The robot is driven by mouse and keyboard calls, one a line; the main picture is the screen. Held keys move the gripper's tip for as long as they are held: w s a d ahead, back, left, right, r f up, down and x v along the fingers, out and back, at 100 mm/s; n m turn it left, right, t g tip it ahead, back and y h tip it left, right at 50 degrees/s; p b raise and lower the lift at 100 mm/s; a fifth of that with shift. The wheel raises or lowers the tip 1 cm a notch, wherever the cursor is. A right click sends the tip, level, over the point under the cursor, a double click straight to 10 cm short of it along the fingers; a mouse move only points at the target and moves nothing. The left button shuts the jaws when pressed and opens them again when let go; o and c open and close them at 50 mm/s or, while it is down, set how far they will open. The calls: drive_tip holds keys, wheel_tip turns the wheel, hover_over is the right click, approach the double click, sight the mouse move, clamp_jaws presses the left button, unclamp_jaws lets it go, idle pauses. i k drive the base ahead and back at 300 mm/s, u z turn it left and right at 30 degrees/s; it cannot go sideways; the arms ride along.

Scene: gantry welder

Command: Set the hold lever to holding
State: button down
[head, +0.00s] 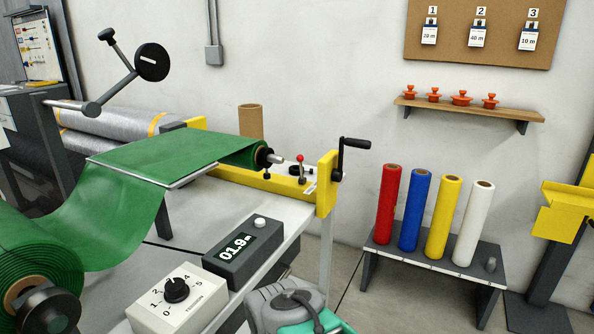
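A small lever with a red knob (300,159) stands nearly upright on the yellow frame at the far right end of the machine. It looks like the hold lever, but its label is too small to read. I cannot tell from this view whether it is set to holding. It is beside the shaft of a green roll (256,155), left of a black hand crank (344,157). My gripper is not in view.
Green sheet (150,160) runs across the machine from a large roll at lower left. A counter (242,250) reading 01.9 and a dial box (178,302) sit in front. Coloured rolls stand on a bench (440,264) at right. A black arm with a disc (152,62) rises at upper left.

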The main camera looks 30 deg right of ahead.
sight(302, 180)
drive_tip(key=u, duration=1.25)
drive_tip(key=k, duration=0.45)
drive_tip(key=z, duration=0.3)
